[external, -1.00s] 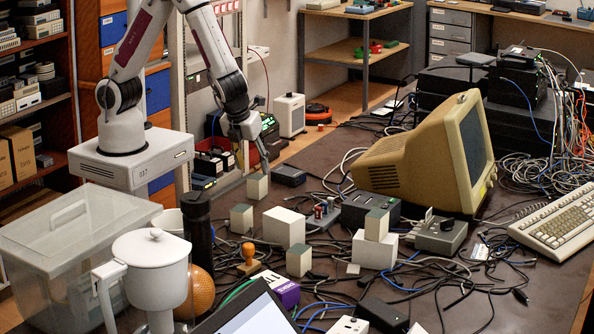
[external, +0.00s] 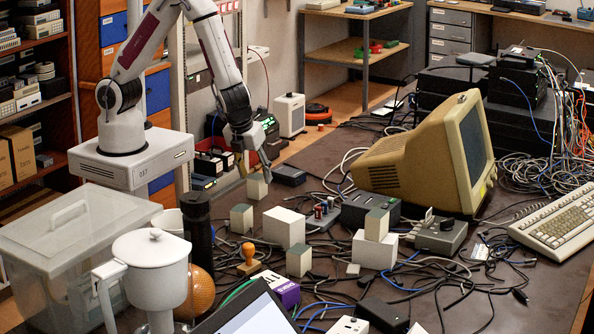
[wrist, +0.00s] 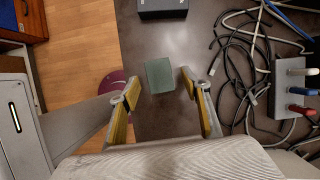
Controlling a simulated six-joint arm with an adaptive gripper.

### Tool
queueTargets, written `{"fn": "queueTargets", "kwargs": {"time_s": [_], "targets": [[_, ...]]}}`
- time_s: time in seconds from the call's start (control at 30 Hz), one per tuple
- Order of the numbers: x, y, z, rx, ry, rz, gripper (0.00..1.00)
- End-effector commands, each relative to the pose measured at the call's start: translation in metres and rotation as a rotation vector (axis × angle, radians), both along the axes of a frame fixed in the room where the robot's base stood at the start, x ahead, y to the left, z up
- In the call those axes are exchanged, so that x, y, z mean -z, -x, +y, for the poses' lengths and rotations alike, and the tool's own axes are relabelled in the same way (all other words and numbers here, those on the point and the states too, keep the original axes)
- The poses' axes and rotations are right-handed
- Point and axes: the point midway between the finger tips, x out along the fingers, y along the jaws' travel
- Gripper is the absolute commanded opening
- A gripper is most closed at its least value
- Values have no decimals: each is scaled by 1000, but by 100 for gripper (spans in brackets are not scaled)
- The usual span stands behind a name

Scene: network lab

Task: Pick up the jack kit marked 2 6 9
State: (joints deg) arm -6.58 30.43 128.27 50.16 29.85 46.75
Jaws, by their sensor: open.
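Several small pale blocks with grey-green tops, which look like the jack kits, stand on the dark table; I cannot read a 2 6 9 on any of them. One block (external: 257,187) is right under my gripper (external: 254,169). In the wrist view this block's green top (wrist: 160,75) lies between the open fingertips of my gripper (wrist: 159,83), with gaps on both sides. Other blocks are one (external: 241,218) nearer the camera, one (external: 299,261) further forward, and one (external: 376,225) on a white box.
White boxes (external: 284,228) (external: 374,250) and a wooden stamp (external: 249,257) stand nearby. A black box (wrist: 163,7) lies beyond the block in the wrist view. Cables (wrist: 245,65) and a device with coloured plugs (wrist: 296,105) are at right. The table's edge is close at left.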

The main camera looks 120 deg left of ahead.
Motion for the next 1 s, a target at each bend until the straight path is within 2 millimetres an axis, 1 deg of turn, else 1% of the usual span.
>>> {"fn": "queueTargets", "kwargs": {"time_s": [0.2, 0.4, 1.0], "targets": [[20, 1, 8, -2, 0, 2, 47], [32, 1, 13, 0, 0, 1, 47], [34, 1, 14, -1, 0, 1, 47]]}}
